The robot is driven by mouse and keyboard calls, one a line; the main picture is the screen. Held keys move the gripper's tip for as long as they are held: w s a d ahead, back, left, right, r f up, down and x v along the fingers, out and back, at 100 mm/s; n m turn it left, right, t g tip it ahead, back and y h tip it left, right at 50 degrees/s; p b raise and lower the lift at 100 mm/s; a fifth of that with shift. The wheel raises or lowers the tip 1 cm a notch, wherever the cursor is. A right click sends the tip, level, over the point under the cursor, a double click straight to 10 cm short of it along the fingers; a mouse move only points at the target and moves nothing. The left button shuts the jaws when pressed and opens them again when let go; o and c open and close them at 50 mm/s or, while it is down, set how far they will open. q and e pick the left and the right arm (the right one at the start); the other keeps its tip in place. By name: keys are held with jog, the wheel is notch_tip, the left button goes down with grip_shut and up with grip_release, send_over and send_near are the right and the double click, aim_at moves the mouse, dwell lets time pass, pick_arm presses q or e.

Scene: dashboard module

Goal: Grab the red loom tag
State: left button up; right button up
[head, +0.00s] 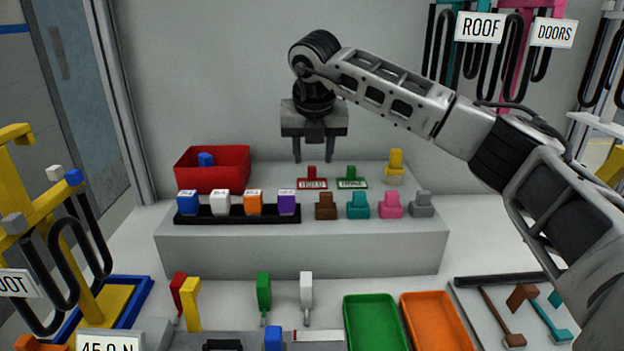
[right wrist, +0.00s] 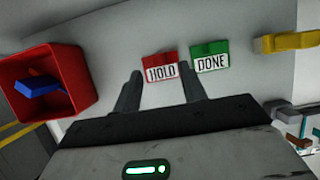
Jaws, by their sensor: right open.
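A red tag marked HOLD (head: 312,182) stands on the grey raised shelf. It also shows in the right wrist view (right wrist: 160,68), just beyond and between the fingertips. My right gripper (head: 313,157) is open and empty, pointing down above the HOLD tag and apart from it. It also shows in the right wrist view (right wrist: 160,76). A green tag marked DONE (right wrist: 210,57) stands right beside the red one, and it shows in the head view too (head: 351,182). Another red upright piece (head: 177,290) stands at the front left beside a yellow one. My left gripper is out of view.
A red bin (head: 213,180) with a blue block stands left of the tags. A row of coloured connectors (head: 358,209) stands in front, and a yellow piece (head: 394,161) to the right. Green (head: 371,318) and orange (head: 436,318) trays lie at the front.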

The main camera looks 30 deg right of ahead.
aim_at(312, 170)
jog(key=x, duration=0.3)
jog(key=shift+f, duration=0.4)
jog(key=shift+a, duration=0.1)
grip_shut()
jog(key=shift+r, duration=0.15)
